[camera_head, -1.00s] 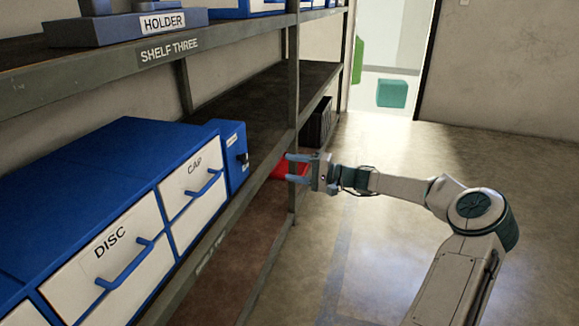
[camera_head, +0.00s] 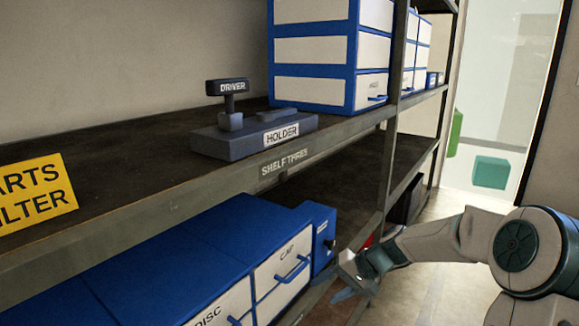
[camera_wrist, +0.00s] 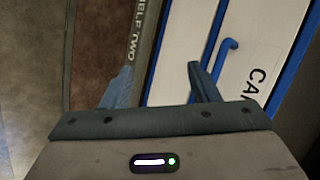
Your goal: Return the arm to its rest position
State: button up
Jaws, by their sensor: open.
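My gripper (camera_head: 345,290) is at the lower right of the head view, in front of the lower shelf. It is open and nothing shows between its fingers. My arm reaches to it from the right edge. In the wrist view my gripper (camera_wrist: 158,85) has its two blue-grey fingers spread apart over the shelf edge labelled SHELF TWO (camera_wrist: 144,45). The white CAP drawer (camera_wrist: 262,50) with its blue handle lies beyond the right finger. In the head view the CAP drawer (camera_head: 280,280) is closed, just left of my gripper.
The DISC drawer (camera_head: 225,305) is beside the CAP drawer. Above, SHELF THREE (camera_head: 150,200) carries a holder (camera_head: 215,145) with a driver (camera_head: 228,88), a yellow sign (camera_head: 38,192) and a blue-and-white drawer cabinet (camera_head: 312,98). Open floor (camera_head: 440,290) lies right of the shelving.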

jog(key=s+d+r+h+p, duration=0.2)
jog(key=s+r+h+p, duration=0.2)
jog(key=s+r+p, duration=0.4)
jog(key=s+d+r+n+t+h+p, duration=0.1)
jog(key=s+r+h+p, duration=0.3)
jog(key=s+r+p, duration=0.5)
jog(key=shift+s+d+r+n+h+p, duration=0.35)
jog(key=shift+s+d+r, duration=0.45)
jog(key=shift+s+r, duration=3.7)
jog(key=shift+s+f, duration=0.15)
jog(key=shift+f, duration=0.05)
